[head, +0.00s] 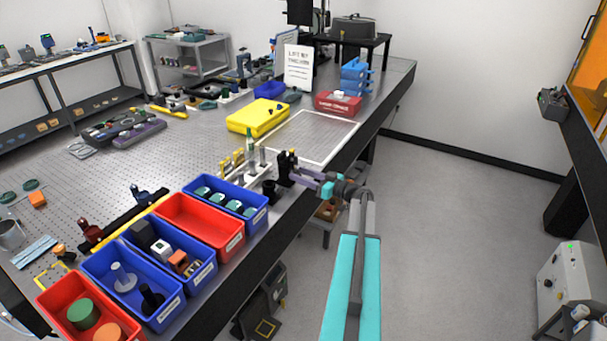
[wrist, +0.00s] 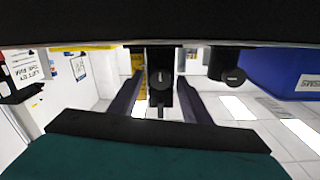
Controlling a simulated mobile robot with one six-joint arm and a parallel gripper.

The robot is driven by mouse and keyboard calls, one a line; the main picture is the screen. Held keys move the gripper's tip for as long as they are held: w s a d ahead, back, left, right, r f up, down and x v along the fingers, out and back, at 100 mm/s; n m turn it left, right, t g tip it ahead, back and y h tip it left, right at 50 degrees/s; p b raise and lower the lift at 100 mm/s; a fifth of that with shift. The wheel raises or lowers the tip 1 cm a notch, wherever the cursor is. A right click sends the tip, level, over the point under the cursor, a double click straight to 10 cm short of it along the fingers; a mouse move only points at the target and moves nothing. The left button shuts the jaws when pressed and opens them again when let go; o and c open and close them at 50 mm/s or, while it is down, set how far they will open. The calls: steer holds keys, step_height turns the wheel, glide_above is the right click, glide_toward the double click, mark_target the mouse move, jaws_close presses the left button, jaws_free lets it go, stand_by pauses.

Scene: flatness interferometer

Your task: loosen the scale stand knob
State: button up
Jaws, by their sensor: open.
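A black stand (head: 286,163) stands at the table's right edge in the head view. In the wrist view, which is upside down, a dark post carries a round black knob (wrist: 165,80) with small pale marking too small to read. My gripper (head: 294,172) is at the stand, beyond the table edge. In the wrist view its two fingers (wrist: 160,88) are open, one on each side of the knob, with gaps visible. I cannot tell whether the fingertips reach the central knob's depth.
A blue bin (head: 259,218) with green-topped parts is just left of my arm and shows at the wrist view's right (wrist: 285,72). A red bin (head: 213,242) is beside it. A white block with several yellow pieces (head: 237,175) stands close by. The aisle floor (head: 450,230) is clear.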

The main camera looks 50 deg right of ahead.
steer(key=c, duration=1)
steer(key=shift+d+r, duration=0.15)
steer(key=shift+c, duration=0.2)
